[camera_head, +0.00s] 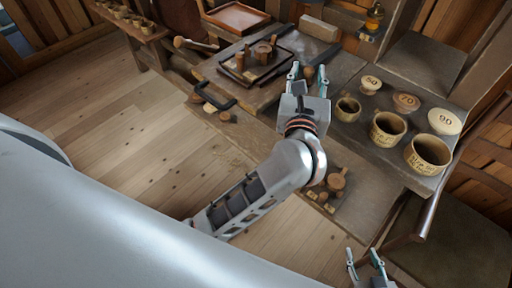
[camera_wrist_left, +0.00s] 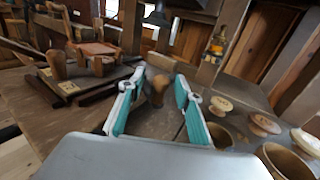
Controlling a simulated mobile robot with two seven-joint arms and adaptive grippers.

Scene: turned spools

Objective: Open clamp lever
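My left gripper (camera_head: 302,70) is open over the workbench, its fingers apart and empty. In the left wrist view, its teal-padded fingers (camera_wrist_left: 154,100) frame a wooden handle (camera_wrist_left: 157,90) that lies beyond them; I see no contact. A dark tray (camera_head: 257,72) left of the gripper bears a small wooden fixture (camera_head: 263,52) with upright pegs. The fixture also shows at the left of the wrist view (camera_wrist_left: 96,49). A black clamp-like frame (camera_head: 214,97) lies at the bench's front edge. I cannot tell which part is the clamp lever. My right gripper (camera_head: 365,262) looks open, low in the head view.
Turned cups (camera_head: 388,128) and round lids marked with numbers (camera_head: 406,101) stand right of the left gripper. A pale block (camera_head: 319,28) and a bottle (camera_head: 374,17) are at the back. Small wooden pieces (camera_head: 335,181) lie near my left forearm. Floor (camera_head: 120,115) is clear at left.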

